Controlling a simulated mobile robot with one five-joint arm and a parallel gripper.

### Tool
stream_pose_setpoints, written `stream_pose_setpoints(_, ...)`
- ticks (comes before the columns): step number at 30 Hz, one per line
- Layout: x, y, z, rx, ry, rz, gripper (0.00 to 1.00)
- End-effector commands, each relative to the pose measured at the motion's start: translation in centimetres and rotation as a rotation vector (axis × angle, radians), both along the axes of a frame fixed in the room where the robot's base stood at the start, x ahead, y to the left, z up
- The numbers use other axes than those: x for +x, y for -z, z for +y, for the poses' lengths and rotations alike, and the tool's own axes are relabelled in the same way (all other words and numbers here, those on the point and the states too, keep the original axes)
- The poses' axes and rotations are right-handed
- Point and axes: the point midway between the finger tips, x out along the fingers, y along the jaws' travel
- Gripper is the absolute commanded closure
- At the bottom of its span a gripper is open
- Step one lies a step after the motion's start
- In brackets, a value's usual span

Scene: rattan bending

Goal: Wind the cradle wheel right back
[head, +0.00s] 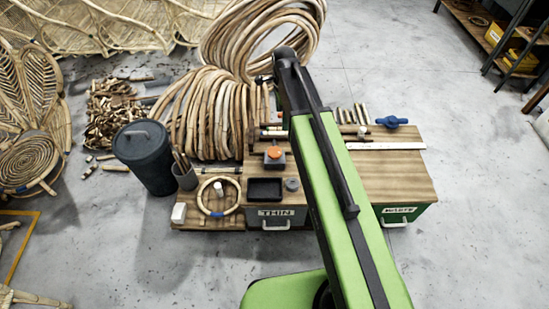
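A blue wheel-like knob with lobes (391,121) sits at the back right of the wooden bench (405,175). It is the only wheel-like part I can make out, and I cannot tell how far it is turned. Several short rattan pieces (350,115) stand in a row to its left, perhaps part of the cradle. My green and black arm reaches up across the bench, left of the blue knob and apart from it in the picture. My gripper does not show; the arm's far end hides it.
Left of my arm are an orange-topped block (274,153), a black tray (265,189), a rattan ring (219,196) and a dark lidded bin (146,157). Large rattan coils (212,112) stand behind. A pale ruler (385,146) lies before the knob.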

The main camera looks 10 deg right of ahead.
Motion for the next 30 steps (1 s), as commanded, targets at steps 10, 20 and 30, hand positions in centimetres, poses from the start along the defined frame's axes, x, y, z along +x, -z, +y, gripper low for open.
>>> stream_pose_setpoints(10,5.4,10.1,1.9,0.000,0.072,0.000,0.21)
stream_pose_setpoints(20,5.3,10.6,2.1,0.000,0.069,0.000,0.21)
stream_pose_setpoints(30,5.3,16.2,2.0,0.000,0.068,0.000,0.21)
